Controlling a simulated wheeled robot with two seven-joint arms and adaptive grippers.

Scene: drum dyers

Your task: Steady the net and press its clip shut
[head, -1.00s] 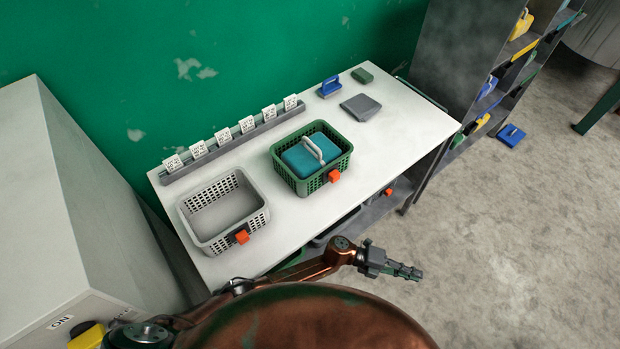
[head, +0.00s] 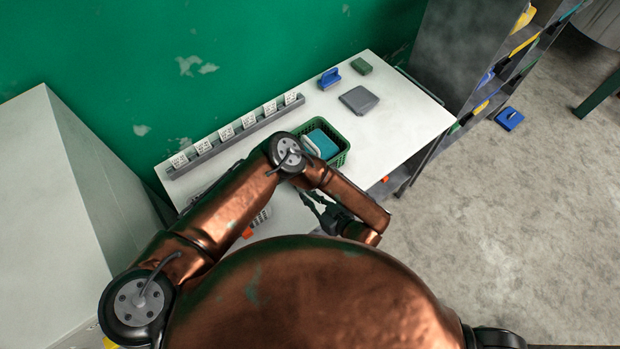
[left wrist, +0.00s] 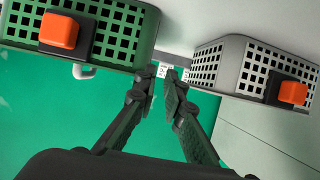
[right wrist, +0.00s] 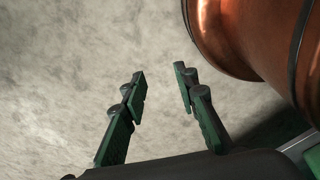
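The green perforated basket (head: 343,158) stands on the white table, partly hidden by my left arm. It holds a teal block (head: 324,142) with a white handle. Its orange clip (left wrist: 58,30) shows in the left wrist view; whether it is shut I cannot tell. The grey basket (head: 262,217) is mostly hidden in the head view; its orange clip (left wrist: 293,93) sticks out. My left gripper (head: 316,203) is empty, its fingers slightly apart, in front of the gap between the baskets and touching neither. My right gripper (right wrist: 160,72) is open and empty above the floor, out of the head view.
A grey rack with white tags (head: 203,147) runs along the table's back. A blue-handled tool (head: 329,78), a green block (head: 362,67) and a grey pad (head: 358,100) lie at the far end. A shelf unit (head: 455,55) stands beyond. The table's right part is clear.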

